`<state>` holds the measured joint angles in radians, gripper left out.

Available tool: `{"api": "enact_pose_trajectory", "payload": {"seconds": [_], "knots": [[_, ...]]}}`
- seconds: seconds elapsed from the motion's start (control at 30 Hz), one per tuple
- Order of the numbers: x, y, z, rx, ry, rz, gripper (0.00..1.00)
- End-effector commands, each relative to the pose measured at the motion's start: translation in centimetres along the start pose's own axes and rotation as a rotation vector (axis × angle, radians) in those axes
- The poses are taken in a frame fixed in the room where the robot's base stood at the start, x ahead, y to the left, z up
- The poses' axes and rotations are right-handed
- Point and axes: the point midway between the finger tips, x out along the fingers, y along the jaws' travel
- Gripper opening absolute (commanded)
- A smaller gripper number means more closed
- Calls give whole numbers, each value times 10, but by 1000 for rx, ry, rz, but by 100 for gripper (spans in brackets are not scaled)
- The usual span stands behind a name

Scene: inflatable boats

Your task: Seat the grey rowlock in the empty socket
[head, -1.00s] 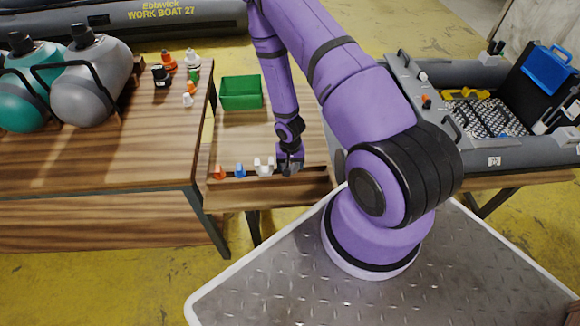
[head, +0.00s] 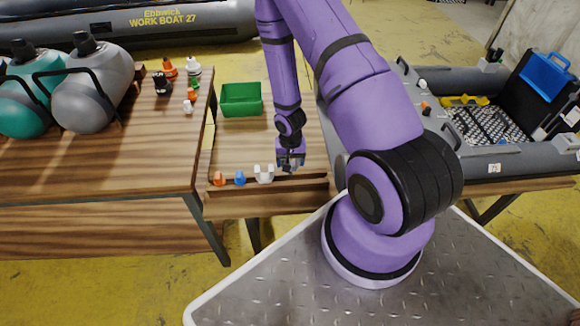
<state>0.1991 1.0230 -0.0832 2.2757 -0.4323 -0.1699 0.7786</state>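My gripper (head: 290,166) hangs over the right part of a small wooden table's front ledge (head: 275,188), just right of a white forked piece (head: 264,174). Its fingertips are dark and small, so I cannot tell whether they are open, shut or holding something. A grey rowlock cannot be made out for certain; one at the fingers would blend with them. A grey inflatable boat (head: 460,158) lies at right, with a white rowlock-like piece (head: 422,84) and an orange one (head: 426,108) on its near-left tube. A pale square fitting (head: 494,168) is on its front side; I cannot identify the empty socket.
An orange piece (head: 220,179) and a blue piece (head: 240,178) stand on the ledge. A green bin (head: 241,108) sits behind. The left table (head: 130,165) carries tanks and several small parts. My upper arm crosses between small table and boat.

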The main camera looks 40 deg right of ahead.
Motion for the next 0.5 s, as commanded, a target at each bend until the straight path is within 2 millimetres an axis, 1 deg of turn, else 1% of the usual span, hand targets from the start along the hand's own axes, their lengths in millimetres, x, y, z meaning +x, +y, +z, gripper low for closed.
{"api": "enact_pose_trajectory", "payload": {"seconds": [0.03,0.2,0.5], "knots": [[-7,0,-1,1,3,-2,44],[-27,-1,-1,1,3,-2,44],[-48,0,0,1,2,-1,44]]}}
